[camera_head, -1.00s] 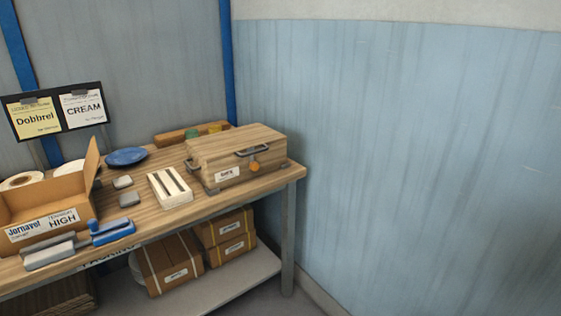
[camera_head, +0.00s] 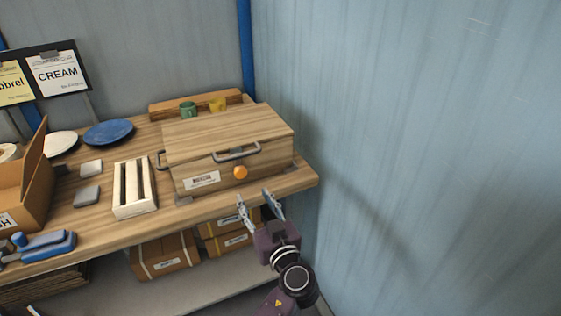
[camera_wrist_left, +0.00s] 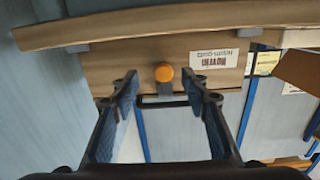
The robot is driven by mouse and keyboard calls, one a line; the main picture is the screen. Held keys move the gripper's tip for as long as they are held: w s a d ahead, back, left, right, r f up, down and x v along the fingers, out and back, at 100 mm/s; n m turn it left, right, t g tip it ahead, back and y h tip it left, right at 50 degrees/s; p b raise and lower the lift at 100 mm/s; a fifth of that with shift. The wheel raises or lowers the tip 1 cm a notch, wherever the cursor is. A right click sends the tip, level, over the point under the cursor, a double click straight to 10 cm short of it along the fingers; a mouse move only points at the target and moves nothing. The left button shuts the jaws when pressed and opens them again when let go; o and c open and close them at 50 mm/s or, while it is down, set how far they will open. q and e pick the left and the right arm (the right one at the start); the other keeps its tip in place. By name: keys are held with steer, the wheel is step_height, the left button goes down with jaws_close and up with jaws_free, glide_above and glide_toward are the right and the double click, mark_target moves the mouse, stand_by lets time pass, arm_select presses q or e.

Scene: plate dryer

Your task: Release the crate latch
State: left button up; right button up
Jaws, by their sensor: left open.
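The wooden crate (camera_head: 228,133) sits closed on the table. Its latch, a round orange knob (camera_head: 240,172), is on the front face, below a grey bar handle (camera_head: 237,154). A white label is left of the knob. My left gripper (camera_head: 256,198) is open and empty, in front of the crate and slightly below and right of the knob. In the left wrist view, the orange knob (camera_wrist_left: 163,72) lies between the spread fingertips (camera_wrist_left: 161,84), apart from both. That view appears inverted. My right gripper is not in view.
A slotted white rack (camera_head: 133,190) stands left of the crate. Blue plate (camera_head: 108,132), grey blocks (camera_head: 87,195) and an open cardboard box (camera_head: 35,190) are further left. A pale blue wall (camera_head: 430,120) stands to the right.

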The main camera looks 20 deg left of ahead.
mark_target(242, 175)
arm_select(q)
steer(key=shift+n, duration=0.3)
steer(key=a, duration=0.1)
steer(key=w+a+r+p, duration=0.2)
steer(key=a, duration=0.1)
steer(key=shift+w+r, duration=0.2)
steer(key=shift+w, duration=0.05)
steer(key=shift+x, duration=1.15)
steer(key=shift+w+f+p, duration=0.25)
steer(key=shift+w+p, duration=0.05)
steer(key=shift+a, duration=0.2)
steer(key=c, duration=0.6)
jaws_close()
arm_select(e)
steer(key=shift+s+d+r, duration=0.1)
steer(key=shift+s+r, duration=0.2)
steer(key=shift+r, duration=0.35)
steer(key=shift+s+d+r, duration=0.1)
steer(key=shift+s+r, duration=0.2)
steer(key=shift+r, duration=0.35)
